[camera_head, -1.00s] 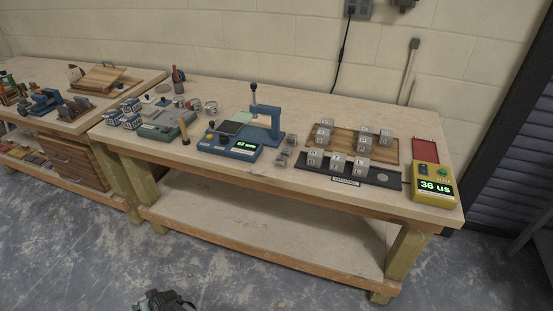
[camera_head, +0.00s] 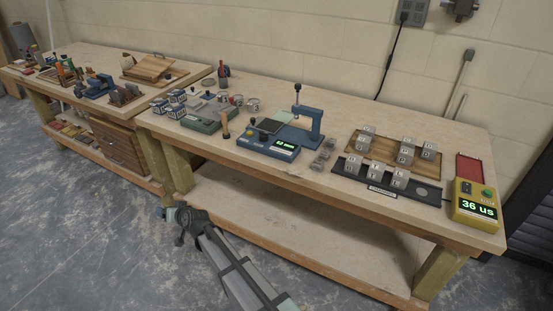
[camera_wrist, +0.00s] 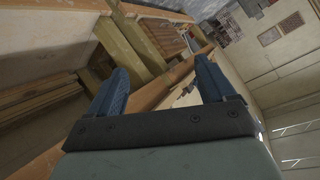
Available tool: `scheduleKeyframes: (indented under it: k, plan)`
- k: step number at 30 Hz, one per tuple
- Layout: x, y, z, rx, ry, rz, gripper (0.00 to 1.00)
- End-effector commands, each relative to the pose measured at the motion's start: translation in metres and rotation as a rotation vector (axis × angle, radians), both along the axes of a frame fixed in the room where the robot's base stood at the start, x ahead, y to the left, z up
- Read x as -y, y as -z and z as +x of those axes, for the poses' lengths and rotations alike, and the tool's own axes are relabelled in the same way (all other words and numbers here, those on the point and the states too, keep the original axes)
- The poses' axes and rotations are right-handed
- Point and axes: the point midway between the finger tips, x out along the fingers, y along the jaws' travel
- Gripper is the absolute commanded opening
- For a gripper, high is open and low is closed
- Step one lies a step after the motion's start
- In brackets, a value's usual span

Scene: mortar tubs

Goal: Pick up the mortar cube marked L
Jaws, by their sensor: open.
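Several small grey mortar cubes with pale marked faces stand at the right of the bench. One group is on a wooden board (camera_head: 385,147), including a cube at its right end (camera_head: 429,150). Others stand in a row on a dark tray (camera_head: 425,203), such as its middle cube (camera_head: 375,171). The letters are too small to read, so I cannot tell which cube is L. My gripper (camera_head: 168,212) is in front of the bench, below its top and far from the cubes. In the wrist view my gripper (camera_wrist: 160,88) is open, with nothing between its blue fingers.
A yellow meter (camera_head: 476,202) stands at the bench's right end. A blue tester (camera_head: 275,140) with an upright frame stands mid-bench, with small grey blocks (camera_head: 323,155) beside it. The bench front edge (camera_head: 300,185) lies between my gripper and the cubes.

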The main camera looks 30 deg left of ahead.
Motion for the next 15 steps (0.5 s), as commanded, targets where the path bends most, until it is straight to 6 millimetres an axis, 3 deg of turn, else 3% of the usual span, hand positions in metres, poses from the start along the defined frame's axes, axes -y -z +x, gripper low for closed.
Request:
scheduleKeyframes:
  k: [1,3,8,15]
  plan:
    - [0.007,-0.023,0.03,0.005,0.028,0.021,0.83]
    - [0.018,-0.05,0.066,0.016,0.06,0.046,0.83]
    - [0.05,-0.114,0.144,0.042,0.131,0.102,0.83]
    - [0.119,-0.211,0.25,0.092,0.235,0.182,0.83]
